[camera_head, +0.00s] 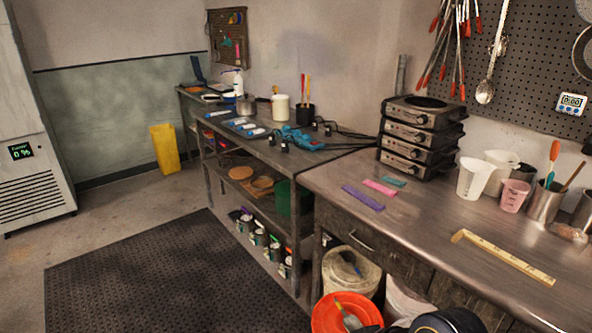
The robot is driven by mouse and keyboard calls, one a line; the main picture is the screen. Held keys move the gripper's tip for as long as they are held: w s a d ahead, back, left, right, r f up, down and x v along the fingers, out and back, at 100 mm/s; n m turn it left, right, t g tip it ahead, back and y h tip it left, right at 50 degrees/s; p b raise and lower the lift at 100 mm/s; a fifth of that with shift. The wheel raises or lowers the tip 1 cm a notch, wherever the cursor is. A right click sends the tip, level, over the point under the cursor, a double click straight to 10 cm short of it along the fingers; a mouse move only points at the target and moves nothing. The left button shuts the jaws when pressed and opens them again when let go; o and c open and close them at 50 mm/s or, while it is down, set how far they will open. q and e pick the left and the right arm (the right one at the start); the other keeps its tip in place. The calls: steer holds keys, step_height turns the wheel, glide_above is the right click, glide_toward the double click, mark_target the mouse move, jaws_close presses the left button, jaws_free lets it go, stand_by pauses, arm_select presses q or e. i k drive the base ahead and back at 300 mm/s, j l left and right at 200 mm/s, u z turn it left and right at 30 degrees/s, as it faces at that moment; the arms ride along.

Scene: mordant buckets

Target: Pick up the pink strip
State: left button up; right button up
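The pink strip (380,187) lies flat on the steel counter (420,222), near its left front edge. Nothing covers the pink strip. Neither of my grippers can be made out in the head view.
A stack of hot plates (420,135) stands behind the strips. A white beaker (474,178) and a pink cup (513,195) stand to the right. A wooden ruler (505,257) lies at the front right. An orange bucket (322,316) stands below. Black mat (150,280) covers floor at left.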

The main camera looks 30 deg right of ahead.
mark_target(368, 183)
steer(key=i+j, duration=0.1)
steer(key=i, duration=0.65)
steer(key=i+j, duration=0.1)
steer(key=i, duration=0.7)
steer(key=i+z, duration=0.6)
steer(key=z, duration=0.2)
steer(key=i+z, duration=0.3)
steer(key=z, duration=0.15)
steer(key=i+j+z, duration=0.25)
steer(key=z, duration=0.15)
steer(key=i+z, duration=0.35)
steer(key=i+j+z, duration=0.15)
steer(key=z, duration=0.2)
steer(key=i+j+z, duration=0.35)
steer(key=k+l, duration=0.1)
